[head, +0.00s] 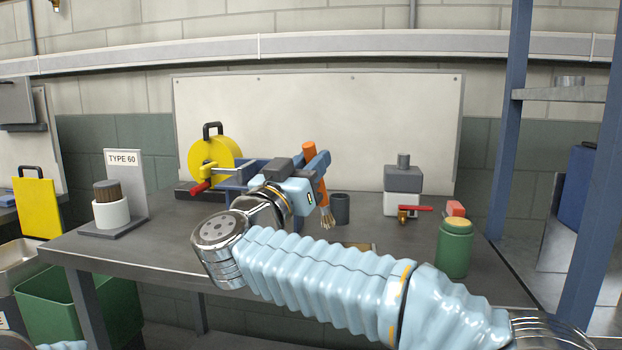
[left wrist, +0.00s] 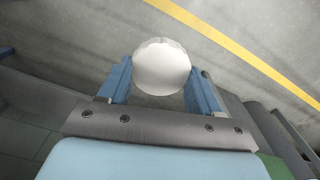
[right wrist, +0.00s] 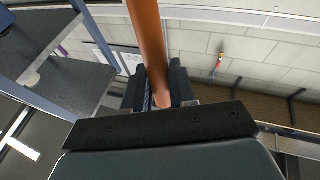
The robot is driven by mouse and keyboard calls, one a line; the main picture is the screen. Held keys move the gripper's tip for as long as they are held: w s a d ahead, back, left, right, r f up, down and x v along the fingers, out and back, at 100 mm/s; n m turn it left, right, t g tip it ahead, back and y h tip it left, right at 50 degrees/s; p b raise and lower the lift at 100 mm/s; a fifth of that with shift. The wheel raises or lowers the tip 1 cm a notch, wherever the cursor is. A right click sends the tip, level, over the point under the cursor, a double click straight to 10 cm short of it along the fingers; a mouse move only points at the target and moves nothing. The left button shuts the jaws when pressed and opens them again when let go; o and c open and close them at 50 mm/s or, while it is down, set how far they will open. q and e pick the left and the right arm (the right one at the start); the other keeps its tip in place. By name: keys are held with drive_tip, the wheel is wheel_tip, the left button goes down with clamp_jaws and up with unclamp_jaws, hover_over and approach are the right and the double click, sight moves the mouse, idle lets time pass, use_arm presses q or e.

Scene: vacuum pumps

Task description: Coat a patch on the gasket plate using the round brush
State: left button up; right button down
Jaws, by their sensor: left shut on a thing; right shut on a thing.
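My right gripper (head: 318,172) is shut on the orange handle of the round brush (head: 309,152), above the bench. The brush is slightly tilted, with its pale bristles pointing down, just left of a dark grey cup. Its handle also shows between the fingers in the right wrist view (right wrist: 148,45). My left gripper (left wrist: 160,85) is shut on a smooth white rounded object (left wrist: 162,68) above the floor; I cannot tell what it is. A small tan piece (head: 360,246) on the bench is mostly hidden behind my right arm; I cannot tell whether it is the gasket plate.
The dark grey cup (head: 340,208) stands near the bristles. A green jar (head: 455,248) and a grey block with a red-handled valve (head: 403,190) stand right. A yellow disc assembly (head: 212,158) and the TYPE 60 stand (head: 124,172) are left. Bare bench (head: 165,240) lies left of my right arm.

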sight(306, 147)
drive_tip(key=shift+r, duration=0.25)
drive_tip(key=shift+r, duration=1.5)
